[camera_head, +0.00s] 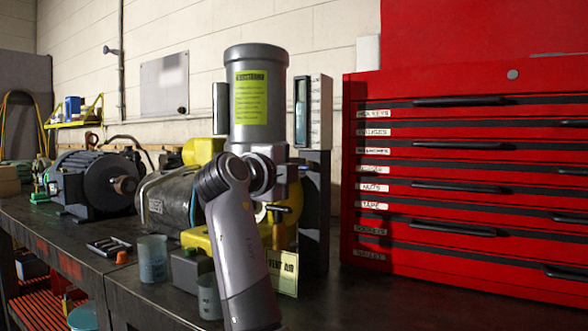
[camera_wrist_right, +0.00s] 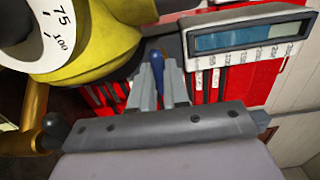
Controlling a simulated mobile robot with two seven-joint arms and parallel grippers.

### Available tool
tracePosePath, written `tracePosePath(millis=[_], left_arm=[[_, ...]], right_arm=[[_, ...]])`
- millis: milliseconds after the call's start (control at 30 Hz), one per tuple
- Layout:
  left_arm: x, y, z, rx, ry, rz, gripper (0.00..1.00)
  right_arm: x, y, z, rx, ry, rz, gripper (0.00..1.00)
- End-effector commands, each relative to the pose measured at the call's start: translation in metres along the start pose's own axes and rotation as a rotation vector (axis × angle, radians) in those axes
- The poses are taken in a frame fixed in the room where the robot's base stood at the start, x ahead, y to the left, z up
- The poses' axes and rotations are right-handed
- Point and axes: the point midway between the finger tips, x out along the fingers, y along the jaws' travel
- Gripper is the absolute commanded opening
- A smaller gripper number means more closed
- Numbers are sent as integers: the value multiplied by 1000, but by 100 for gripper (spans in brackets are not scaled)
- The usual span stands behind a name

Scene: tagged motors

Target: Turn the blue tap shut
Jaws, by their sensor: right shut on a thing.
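In the right wrist view, a slim blue handle (camera_wrist_right: 157,62), which I take as the blue tap's, stands between the fingertips of my right gripper (camera_wrist_right: 158,88). The fingers are closed about it. The tap's body is hidden behind the fingers. In the head view, my right arm rises in front of the yellow machine (camera_head: 201,150) and hides the gripper and most of the tap area. A brass tap (camera_head: 279,213) shows just right of my arm, above a pale tag (camera_head: 283,272). My left gripper is not in view.
A tall grey cylinder (camera_head: 257,55) with a yellow label stands behind my arm, beside a meter (camera_head: 313,112). A dial gauge (camera_wrist_right: 40,32) sits close to the gripper. A red tool chest (camera_head: 440,265) stands at right. A dark motor (camera_head: 92,178) and cups (camera_head: 153,259) are at left.

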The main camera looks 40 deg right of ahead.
Motion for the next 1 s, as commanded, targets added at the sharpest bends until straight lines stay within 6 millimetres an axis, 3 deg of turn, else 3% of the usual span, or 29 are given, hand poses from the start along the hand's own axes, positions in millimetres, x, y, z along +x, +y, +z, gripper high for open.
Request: tracePosePath(millis=[33,67,133,467,800,1000], left_arm=[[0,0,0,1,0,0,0],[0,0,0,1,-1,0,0],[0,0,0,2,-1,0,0],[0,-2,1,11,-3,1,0],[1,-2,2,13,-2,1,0],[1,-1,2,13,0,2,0]], right_arm=[[1,-1,-1,2,1,-3,0],[1,-1,-1,2,0,-3,19],[0,-1,-1,2,1,-2,41],[-2,0,0,0,-1,-1,41],[-52,0,0,1,-3,-1,41],[-70,-1,0,1,-1,-1,41]])
